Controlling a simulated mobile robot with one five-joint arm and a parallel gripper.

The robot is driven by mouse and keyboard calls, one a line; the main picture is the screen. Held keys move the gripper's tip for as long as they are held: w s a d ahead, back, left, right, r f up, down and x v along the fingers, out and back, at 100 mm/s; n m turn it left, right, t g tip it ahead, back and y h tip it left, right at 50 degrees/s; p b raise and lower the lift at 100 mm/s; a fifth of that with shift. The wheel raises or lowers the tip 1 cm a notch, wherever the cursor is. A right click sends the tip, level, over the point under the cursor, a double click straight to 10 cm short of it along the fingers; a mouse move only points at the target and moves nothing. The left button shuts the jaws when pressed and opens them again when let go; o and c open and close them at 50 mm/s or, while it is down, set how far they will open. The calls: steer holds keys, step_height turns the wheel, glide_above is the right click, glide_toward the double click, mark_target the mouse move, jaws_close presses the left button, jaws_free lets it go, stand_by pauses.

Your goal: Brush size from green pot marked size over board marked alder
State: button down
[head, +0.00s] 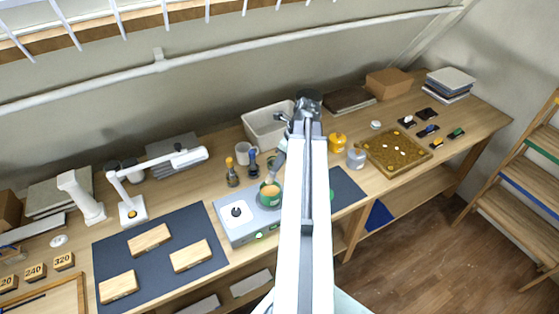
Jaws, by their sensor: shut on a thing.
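A green pot (270,193) with tan contents stands on a grey hotplate unit (240,229) in the middle of the bench; its marking is too small to read. My gripper (279,166) is over the pot, pointing down at it, shut on a slim thing that seems to be the brush. The brush is mostly hidden, and I cannot tell whether its tip is in the pot. Three pale wooden boards, at the back (150,241), right (191,256) and front left (118,287), lie on a dark mat (125,250). Their names are not readable.
My arm hides part of the bench. Several bottles and a white mug (242,153) stand behind the hotplate. A white bin (266,127) is at the back, a lamp (132,208) behind the mat. A yellow jar (337,142) and brown tray (394,153) are on the right.

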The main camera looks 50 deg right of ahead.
steer(key=shift+s+f+b, duration=0.15)
steer(key=shift+f+b, duration=1.95)
steer(key=shift+f, duration=0.35)
steer(key=shift+d+f+b, duration=0.1)
steer(key=shift+f+b, duration=0.5)
steer(key=shift+b, duration=0.05)
steer(key=shift+r, duration=0.1)
step_height(320, 180, up, 7)
steer(key=p, duration=0.7)
stand_by(0.9)
steer(key=shift+s, duration=0.1)
